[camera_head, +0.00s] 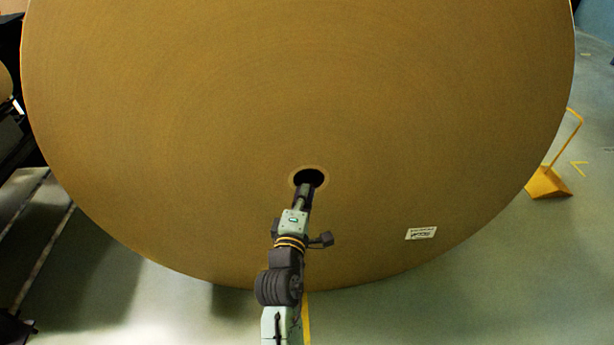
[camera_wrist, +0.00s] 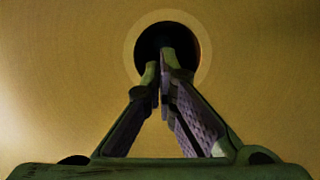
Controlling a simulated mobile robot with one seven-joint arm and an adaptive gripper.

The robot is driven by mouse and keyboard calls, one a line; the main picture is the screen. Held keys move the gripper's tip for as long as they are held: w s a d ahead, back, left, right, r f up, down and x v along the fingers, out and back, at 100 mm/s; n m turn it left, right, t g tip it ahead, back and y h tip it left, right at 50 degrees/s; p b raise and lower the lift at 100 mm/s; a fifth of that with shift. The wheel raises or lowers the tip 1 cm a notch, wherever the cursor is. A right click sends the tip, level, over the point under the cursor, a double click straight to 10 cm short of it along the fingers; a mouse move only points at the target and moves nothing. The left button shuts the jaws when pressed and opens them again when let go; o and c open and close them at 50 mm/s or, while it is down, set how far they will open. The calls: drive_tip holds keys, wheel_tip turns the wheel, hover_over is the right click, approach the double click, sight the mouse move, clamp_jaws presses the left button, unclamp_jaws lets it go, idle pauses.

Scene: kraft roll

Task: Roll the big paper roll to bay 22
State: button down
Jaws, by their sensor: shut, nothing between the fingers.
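The big brown paper roll (camera_head: 300,95) fills most of the head view, its flat round end facing me. A dark round core hole (camera_head: 309,177) with a paler ring shows low on that face. My gripper (camera_head: 306,188) is shut and empty, its fingertips at the core hole. In the wrist view the gripper (camera_wrist: 162,62) points at the hole (camera_wrist: 168,38), and its fingertips overlap the dark opening. I cannot tell how far inside they are. A white label (camera_head: 421,233) is on the lower right of the roll face. Bay 22 is not identifiable in view.
A yellow wedge with a handle (camera_head: 548,183) stands on the floor right of the roll. A yellow floor line (camera_head: 306,320) runs under the roll near my arm. Dark equipment and rails (camera_head: 40,235) lie at the left.

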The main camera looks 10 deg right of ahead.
drive_tip(key=p+x, duration=0.1)
drive_tip(key=x, duration=0.8)
drive_tip(key=shift+w+r, duration=0.1)
drive_tip(key=shift+w, duration=0.25)
